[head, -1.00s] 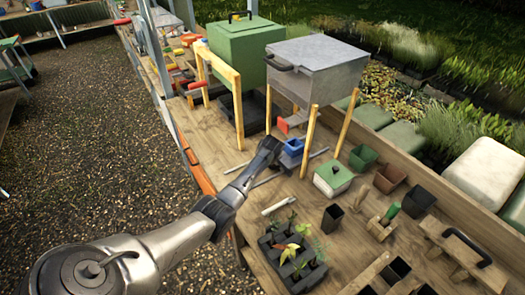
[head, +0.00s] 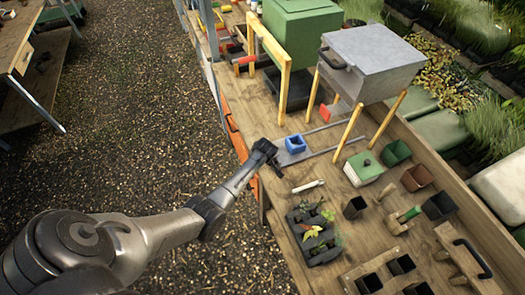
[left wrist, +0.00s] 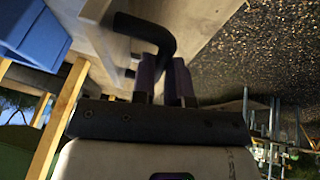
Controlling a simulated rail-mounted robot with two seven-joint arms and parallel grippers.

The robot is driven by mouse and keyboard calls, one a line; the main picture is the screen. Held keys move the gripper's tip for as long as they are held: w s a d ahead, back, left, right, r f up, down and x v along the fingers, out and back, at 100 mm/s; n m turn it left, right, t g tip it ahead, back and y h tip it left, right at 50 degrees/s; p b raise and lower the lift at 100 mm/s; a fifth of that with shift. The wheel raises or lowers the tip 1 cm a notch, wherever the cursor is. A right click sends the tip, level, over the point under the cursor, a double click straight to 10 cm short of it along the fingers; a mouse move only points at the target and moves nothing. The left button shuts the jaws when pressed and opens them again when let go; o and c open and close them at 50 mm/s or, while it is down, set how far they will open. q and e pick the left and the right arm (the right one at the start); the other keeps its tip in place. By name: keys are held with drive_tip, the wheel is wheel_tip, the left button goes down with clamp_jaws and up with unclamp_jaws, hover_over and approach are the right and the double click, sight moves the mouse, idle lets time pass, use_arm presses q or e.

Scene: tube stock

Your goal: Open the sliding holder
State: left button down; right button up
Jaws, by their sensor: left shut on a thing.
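The sliding holder is a flat grey plate (head: 288,159) on two thin rails (head: 327,127) in front of the grey metal box on wooden legs. A small blue pot (head: 295,143) sits on the plate, clear of the box's legs. My left gripper (head: 268,158) is at the plate's near end. In the left wrist view, its fingers (left wrist: 163,82) are shut on the black bent handle (left wrist: 148,30), with the grey plate (left wrist: 95,35) and blue pot (left wrist: 35,32) beside it. The fingertips are partly hidden in the head view. My right gripper does not show.
The grey metal box (head: 372,62) stands over the rails' far ends. A green lidded box (head: 364,167), a black seedling tray (head: 315,236) and a white tool (head: 308,186) lie to the right and front. The gravel aisle left of the bench is open.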

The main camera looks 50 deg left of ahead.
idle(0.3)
use_arm(q)
drive_tip(key=c, duration=1.1)
unclamp_jaws()
drive_tip(key=p+v, duration=0.1)
drive_tip(key=v, duration=1.2)
drive_tip(key=shift+s+r, duration=0.25)
drive_tip(key=shift+r, duration=0.1)
